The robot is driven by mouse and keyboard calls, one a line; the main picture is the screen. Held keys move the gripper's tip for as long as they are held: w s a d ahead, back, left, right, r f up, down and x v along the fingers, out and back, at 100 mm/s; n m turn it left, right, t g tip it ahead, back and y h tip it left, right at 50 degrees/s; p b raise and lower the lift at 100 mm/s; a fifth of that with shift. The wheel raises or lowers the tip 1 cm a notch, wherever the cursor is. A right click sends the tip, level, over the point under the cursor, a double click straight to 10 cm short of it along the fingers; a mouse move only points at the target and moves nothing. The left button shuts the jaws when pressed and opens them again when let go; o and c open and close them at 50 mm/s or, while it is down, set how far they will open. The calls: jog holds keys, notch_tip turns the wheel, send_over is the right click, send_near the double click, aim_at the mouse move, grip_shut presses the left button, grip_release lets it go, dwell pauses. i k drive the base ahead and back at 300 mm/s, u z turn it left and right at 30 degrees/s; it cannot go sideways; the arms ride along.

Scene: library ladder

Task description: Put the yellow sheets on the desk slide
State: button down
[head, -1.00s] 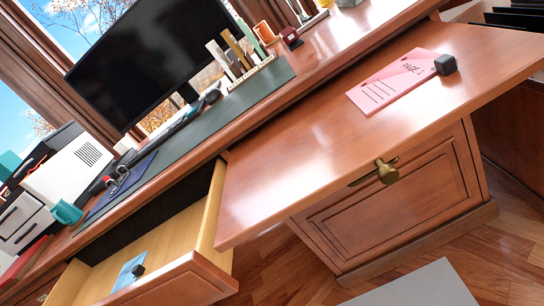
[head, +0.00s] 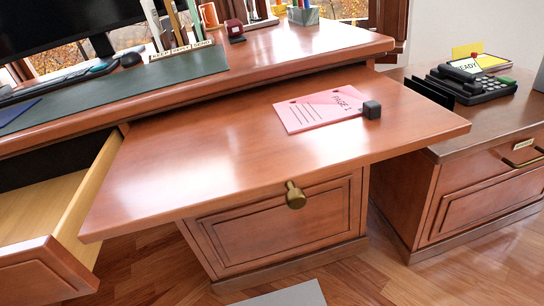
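The desk slide (head: 200,180) is the wooden board pulled out under the desk top, with a brass knob (head: 295,195) at its front. A pink sheet marked PAGE 1 (head: 318,112) lies on it with a dark cube (head: 372,110) at its right edge. Something yellow (head: 467,50) stands up behind the phone on the right cabinet. More yellow shows beside it (head: 493,62), lying under or around a pale sheet. I cannot tell whether these are the yellow sheets. My gripper is not in view.
A black phone (head: 478,88) with a READY label and black upright dividers (head: 430,92) stand on the right cabinet (head: 425,133). An open drawer (head: 85,200) juts out left of the slide. A grey flat thing (head: 285,294) shows low in front. The slide's left half is bare.

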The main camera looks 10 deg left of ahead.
aim_at(190, 147)
jog(key=i, duration=0.95)
jog(key=u, duration=0.05)
